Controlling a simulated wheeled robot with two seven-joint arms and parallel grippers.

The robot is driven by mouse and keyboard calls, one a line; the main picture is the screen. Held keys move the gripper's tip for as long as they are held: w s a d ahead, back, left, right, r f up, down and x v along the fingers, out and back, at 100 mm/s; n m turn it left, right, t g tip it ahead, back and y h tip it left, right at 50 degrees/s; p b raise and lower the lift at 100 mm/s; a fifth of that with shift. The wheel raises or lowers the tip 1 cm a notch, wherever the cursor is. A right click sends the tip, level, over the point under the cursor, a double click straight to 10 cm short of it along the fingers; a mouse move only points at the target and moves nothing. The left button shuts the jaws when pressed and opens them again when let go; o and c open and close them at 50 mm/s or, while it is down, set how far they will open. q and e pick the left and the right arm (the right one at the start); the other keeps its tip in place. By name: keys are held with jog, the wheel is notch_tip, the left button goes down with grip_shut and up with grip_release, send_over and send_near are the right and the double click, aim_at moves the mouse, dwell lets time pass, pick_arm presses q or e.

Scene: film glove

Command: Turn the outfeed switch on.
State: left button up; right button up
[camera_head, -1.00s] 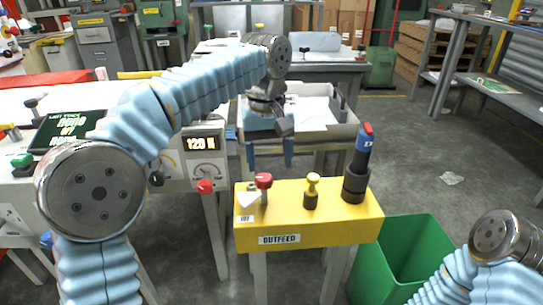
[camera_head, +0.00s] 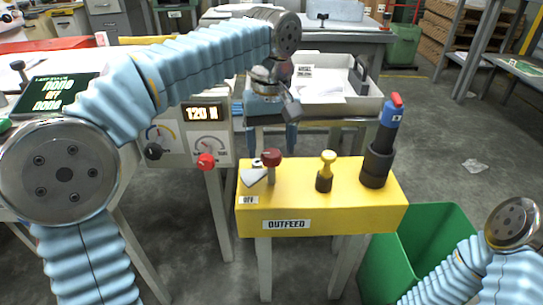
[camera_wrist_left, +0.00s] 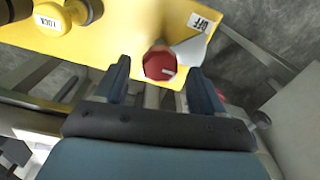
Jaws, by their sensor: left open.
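The yellow outfeed box (camera_head: 330,212) stands on legs at the centre, labelled OUTFEED on its front. A red knob (camera_head: 271,158) on a post rises from its left end, beside a pale pointed plate and an OFF label (camera_head: 248,200). The knob also shows in the left wrist view (camera_wrist_left: 159,65), with the OFF label (camera_wrist_left: 199,22) next to it. My left gripper (camera_head: 275,138) points down, open and empty, just behind the knob in the head view. In the wrist view the knob appears between its fingertips (camera_wrist_left: 159,75); contact cannot be told. My right gripper is out of view.
A white tray (camera_head: 340,103) lies behind. A gauge panel (camera_head: 190,145) stands left, a green bin (camera_head: 425,250) right.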

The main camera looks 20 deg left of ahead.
pick_arm(q)
jog(key=shift+f, duration=0.8)
jog(key=c, duration=1.1)
jog(key=shift+o, duration=0.2)
